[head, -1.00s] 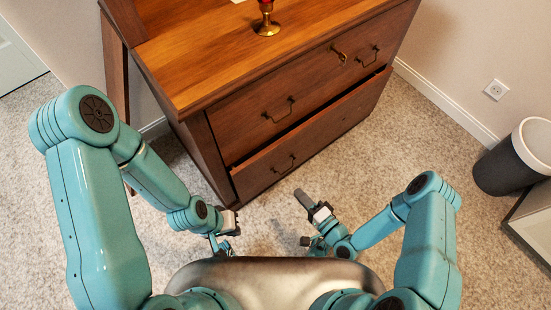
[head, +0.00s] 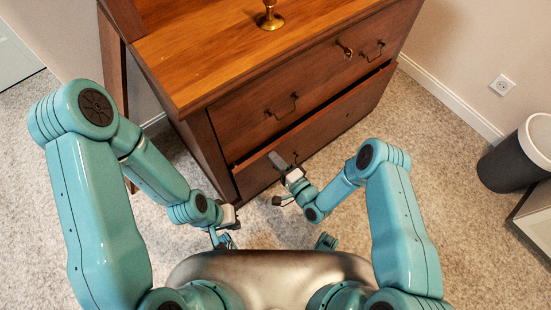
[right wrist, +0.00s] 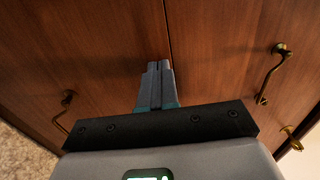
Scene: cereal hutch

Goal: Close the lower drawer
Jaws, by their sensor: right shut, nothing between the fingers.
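The lower drawer (head: 338,122) of the brown wooden cabinet stands slightly open in the head view, with a dark gap along its top edge. My right gripper (head: 277,160) is shut and empty in front of the drawer's left half and covers its handle. I cannot tell whether the fingertips touch the wood. In the right wrist view my shut fingers (right wrist: 158,66) point at wooden fronts with a dark seam between them. My left gripper (head: 224,238) hangs low beside the cabinet's near left corner, apart from the drawer. Its jaw opening is unclear.
The upper drawer (head: 322,82) looks shut and has brass handles and a small brass fitting (head: 344,48). A brass candlestick (head: 270,18) stands on the cabinet top (head: 200,55). A dark bin (head: 508,166) is at the far right. The carpet (head: 440,150) between is clear.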

